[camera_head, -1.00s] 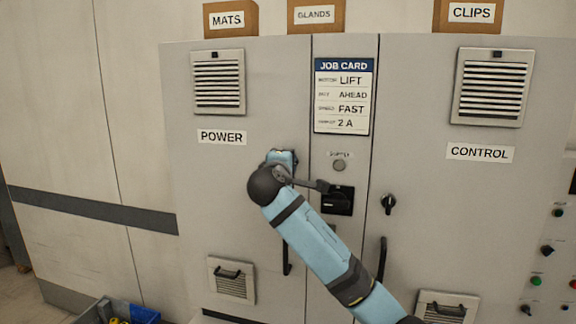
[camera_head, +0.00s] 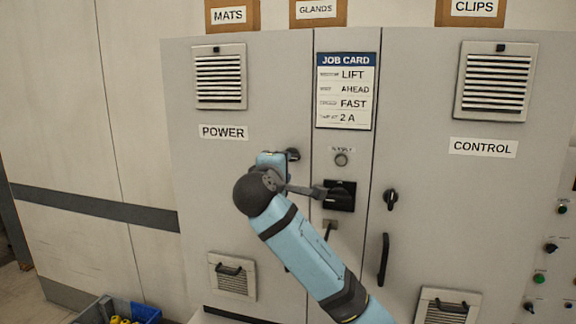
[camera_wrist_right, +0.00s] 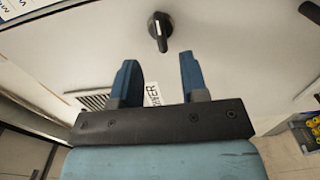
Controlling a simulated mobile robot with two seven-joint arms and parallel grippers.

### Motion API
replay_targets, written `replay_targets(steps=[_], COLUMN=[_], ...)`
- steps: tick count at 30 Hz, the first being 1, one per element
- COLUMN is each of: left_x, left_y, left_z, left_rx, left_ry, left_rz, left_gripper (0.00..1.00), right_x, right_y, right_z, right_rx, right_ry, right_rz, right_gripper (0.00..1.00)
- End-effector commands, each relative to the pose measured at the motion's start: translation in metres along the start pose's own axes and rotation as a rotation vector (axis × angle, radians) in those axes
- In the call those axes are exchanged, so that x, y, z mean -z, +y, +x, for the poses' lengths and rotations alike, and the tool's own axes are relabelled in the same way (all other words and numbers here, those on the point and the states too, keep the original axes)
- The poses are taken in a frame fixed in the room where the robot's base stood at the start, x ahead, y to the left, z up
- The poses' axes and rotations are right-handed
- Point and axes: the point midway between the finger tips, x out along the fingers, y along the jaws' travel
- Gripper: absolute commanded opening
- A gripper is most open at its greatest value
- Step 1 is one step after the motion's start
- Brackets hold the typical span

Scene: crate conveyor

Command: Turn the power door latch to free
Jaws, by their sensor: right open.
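The power door latch (camera_head: 293,154) is a small dark knob at the right edge of the grey POWER door (camera_head: 200,175). In the right wrist view the latch (camera_wrist_right: 160,27) shows a pale mark along its grip, which runs nearly upright in that picture. My right gripper (camera_wrist_right: 158,75) has its two blue fingers apart with nothing between them. The latch lies beyond the fingertips, apart from them. In the head view my right wrist hides the fingers, just left of and below the latch. My left gripper is not in view.
A black switch (camera_head: 340,195) sits on the middle panel, close to my right wrist. The CONTROL door (camera_head: 470,200) has its own latch (camera_head: 391,199) and a black handle (camera_head: 384,258).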

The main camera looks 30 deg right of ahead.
Motion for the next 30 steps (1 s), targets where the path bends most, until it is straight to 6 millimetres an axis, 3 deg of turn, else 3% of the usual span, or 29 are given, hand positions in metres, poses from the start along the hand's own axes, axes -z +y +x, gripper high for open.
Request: replay_targets(steps=[3, 10, 30], left_x=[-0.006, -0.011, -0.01], left_y=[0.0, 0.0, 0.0], left_z=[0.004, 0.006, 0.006], left_rx=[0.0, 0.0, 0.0], left_ry=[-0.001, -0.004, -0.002], left_rz=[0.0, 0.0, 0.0], left_gripper=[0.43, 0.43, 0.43], right_x=[0.001, 0.0, 0.0], right_y=[-0.002, -0.001, -0.001], right_z=[-0.028, -0.061, -0.069], right_rx=[0.001, 0.0, 0.002], right_ry=[0.004, 0.001, 0.003], right_rz=[0.003, 0.001, -0.001], right_gripper=[0.4, 0.4, 0.4])
